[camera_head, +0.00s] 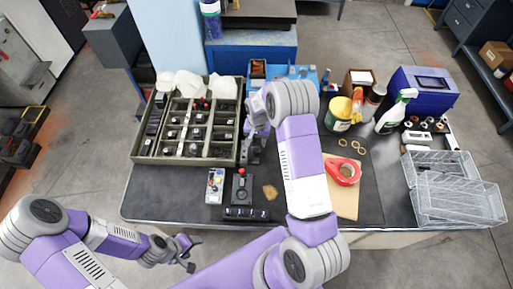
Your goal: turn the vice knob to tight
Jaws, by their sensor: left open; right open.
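A small dark upright fixture (242,188) with a red knob (241,171) on top stands near the bench's front edge. It may be the vice, but it is too small to tell, and so is the knob's setting. My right gripper (250,152) is open and points down just behind the red knob, beside the tray's right side. I cannot tell whether it touches anything. My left gripper (187,254) is open and empty, in front of the bench and clear of it.
A compartment tray (134,151) of dark parts stands at the left. A black strip (246,213) lies at the front edge. Red tape (343,171), a yellow can (338,114), a spray bottle (395,112) and wire baskets (458,199) stand to the right.

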